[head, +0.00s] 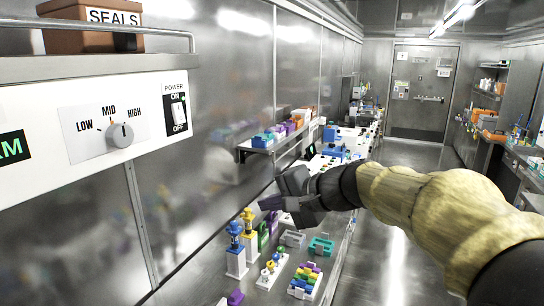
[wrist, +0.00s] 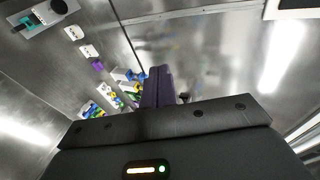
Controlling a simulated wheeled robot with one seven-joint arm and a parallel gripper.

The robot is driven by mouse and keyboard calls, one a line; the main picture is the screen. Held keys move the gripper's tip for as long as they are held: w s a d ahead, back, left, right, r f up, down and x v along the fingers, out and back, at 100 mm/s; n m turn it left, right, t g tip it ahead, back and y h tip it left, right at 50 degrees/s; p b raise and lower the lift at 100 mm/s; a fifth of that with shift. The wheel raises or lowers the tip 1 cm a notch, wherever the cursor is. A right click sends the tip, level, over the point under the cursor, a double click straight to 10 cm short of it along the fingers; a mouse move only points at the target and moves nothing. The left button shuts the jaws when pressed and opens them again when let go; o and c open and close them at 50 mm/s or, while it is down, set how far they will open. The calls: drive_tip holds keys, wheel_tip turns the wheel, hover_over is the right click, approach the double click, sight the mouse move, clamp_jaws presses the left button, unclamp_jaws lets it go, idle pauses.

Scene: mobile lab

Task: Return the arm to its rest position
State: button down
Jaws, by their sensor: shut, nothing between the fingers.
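My arm reaches in from the right edge of the head view, with a tan sleeve over its links. My gripper (head: 270,201) is at its end, near the middle of the picture, in the air in front of the steel wall and above the bench. In the wrist view the gripper's dark fingers (wrist: 157,86) are together, with nothing between them. The gripper looks apart from the wall and from the items below it.
A white control panel (head: 60,150) with a knob (head: 120,135) and a power switch (head: 178,113) is at the left. Below the gripper, the bench holds yellow-and-blue fittings (head: 236,240) and a tray of coloured blocks (head: 304,281). A wall shelf (head: 262,149) stands behind. The aisle floor (head: 405,240) is clear.

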drive_tip(key=s+d+f+n+g+h, duration=0.1)
drive_tip(key=s+d+f+n+h, duration=0.1)
drive_tip(key=s+d+f, duration=0.3)
drive_tip(key=s+d+f+n+g+h, duration=0.2)
drive_tip(key=s+d+f+h, duration=0.3)
drive_tip(key=f, duration=0.9)
drive_tip(key=s+d+f+n+g+h, duration=0.1)
drive_tip(key=s+d+f+n+h, duration=0.1)
drive_tip(key=s+d+f, duration=0.3)
wheel_tip(320, 180, down, 4)
drive_tip(key=shift+s+d+f+h, duration=0.2)
drive_tip(key=shift+s+d+h, duration=0.2)
drive_tip(key=shift+s+h, duration=0.5)
drive_tip(key=shift+s, duration=0.1)
